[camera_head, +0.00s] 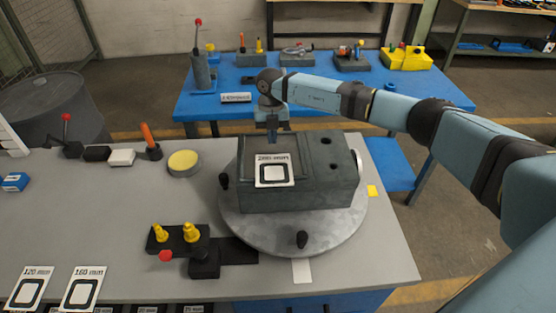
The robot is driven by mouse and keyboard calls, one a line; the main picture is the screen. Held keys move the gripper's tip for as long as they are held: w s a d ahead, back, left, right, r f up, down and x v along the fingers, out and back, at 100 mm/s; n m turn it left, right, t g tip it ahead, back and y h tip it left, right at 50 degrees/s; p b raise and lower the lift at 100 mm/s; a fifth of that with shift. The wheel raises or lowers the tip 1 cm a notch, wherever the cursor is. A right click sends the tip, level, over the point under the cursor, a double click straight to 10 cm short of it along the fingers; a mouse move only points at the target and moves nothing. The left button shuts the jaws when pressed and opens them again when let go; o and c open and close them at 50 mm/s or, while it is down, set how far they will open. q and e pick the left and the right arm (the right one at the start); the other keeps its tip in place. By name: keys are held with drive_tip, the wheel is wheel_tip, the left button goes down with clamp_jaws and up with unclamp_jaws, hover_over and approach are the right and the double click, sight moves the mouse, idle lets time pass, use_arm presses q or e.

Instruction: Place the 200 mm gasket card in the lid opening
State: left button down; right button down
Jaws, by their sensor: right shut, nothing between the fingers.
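The 200 mm gasket card (274,171), white with a black square outline, lies on top of the dark grey housing (335,165), over the lid opening at its left part. Its front edge reaches the housing's front rim; whether it lies fully flat inside the opening I cannot tell. My right gripper (272,139) is shut and empty, just above and behind the card's far edge, apart from it as far as I can see. My left gripper is not in view.
The housing stands on a round grey turntable (290,238) with black knobs. Cards marked 120 mm (27,290) and 160 mm (82,290) lie at the front left. A black block with yellow fittings (180,238) stands left of the turntable. A blue table (330,95) is behind.

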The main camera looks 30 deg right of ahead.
sight(276, 171)
drive_tip(key=s+a+p, duration=0.1)
drive_tip(key=s, duration=0.2)
drive_tip(key=s+a+p, duration=0.1)
drive_tip(key=s, duration=0.2)
drive_tip(key=s+a+p, duration=0.1)
drive_tip(key=s+a, duration=0.1)
drive_tip(key=s, duration=0.1)
drive_tip(key=shift+s+r, duration=0.15)
drive_tip(key=shift+s, duration=0.1)
drive_tip(key=shift+f+p, duration=0.2)
drive_tip(key=shift+p, duration=0.3)
drive_tip(key=shift+f+b, duration=0.45)
drive_tip(key=shift+f, duration=0.25)
drive_tip(key=shift+f, duration=0.1)
